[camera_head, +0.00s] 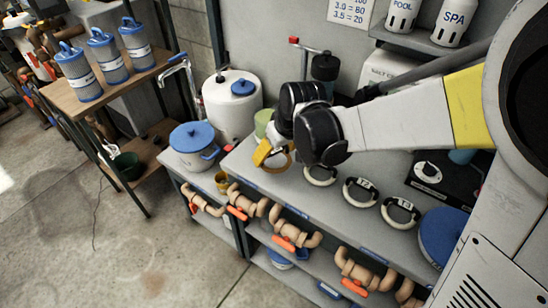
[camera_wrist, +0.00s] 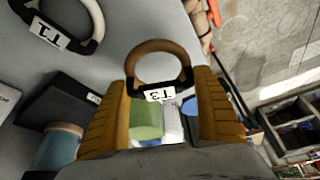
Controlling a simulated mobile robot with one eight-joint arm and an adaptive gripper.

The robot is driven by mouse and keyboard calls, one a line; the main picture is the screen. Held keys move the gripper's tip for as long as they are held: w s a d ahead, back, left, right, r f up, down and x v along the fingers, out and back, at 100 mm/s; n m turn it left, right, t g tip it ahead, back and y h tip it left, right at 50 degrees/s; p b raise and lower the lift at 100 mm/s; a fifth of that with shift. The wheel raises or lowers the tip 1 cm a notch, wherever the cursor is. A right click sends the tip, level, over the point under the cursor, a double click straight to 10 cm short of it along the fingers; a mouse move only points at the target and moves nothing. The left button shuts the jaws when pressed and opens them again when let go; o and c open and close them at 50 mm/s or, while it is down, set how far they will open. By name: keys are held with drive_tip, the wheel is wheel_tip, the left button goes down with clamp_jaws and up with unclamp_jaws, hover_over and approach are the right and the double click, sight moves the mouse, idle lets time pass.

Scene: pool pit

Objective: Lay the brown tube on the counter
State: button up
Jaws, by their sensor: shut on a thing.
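The brown tube (camera_wrist: 157,46) is a curved, ring-like piece with a black bar and a white label at its near side. In the wrist view it sits between the yellow-brown fingers of my gripper (camera_wrist: 160,80), which are shut on it at the black bar. In the head view my gripper (camera_head: 274,152) is over the left part of the grey counter (camera_head: 258,178), and the tube's ring shows partly beside a yellow finger. I cannot tell whether the tube touches the counter. The far side of the gripper is hidden by my wrist.
Several white ring tubes (camera_head: 360,191) lie along the counter's front, right of my gripper. A white drum (camera_head: 232,108) and a blue-lidded pot (camera_head: 193,146) stand left. A black box (camera_head: 440,180) stands right. Tan pipes with orange handles (camera_head: 285,242) fill the shelf edge below.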

wheel_tip(320, 180, down, 4)
drive_tip(key=shift+f+b, duration=0.1)
drive_tip(key=shift+b, duration=1.05)
drive_tip(key=o, duration=1.2)
drive_tip(key=shift+c, duration=0.2)
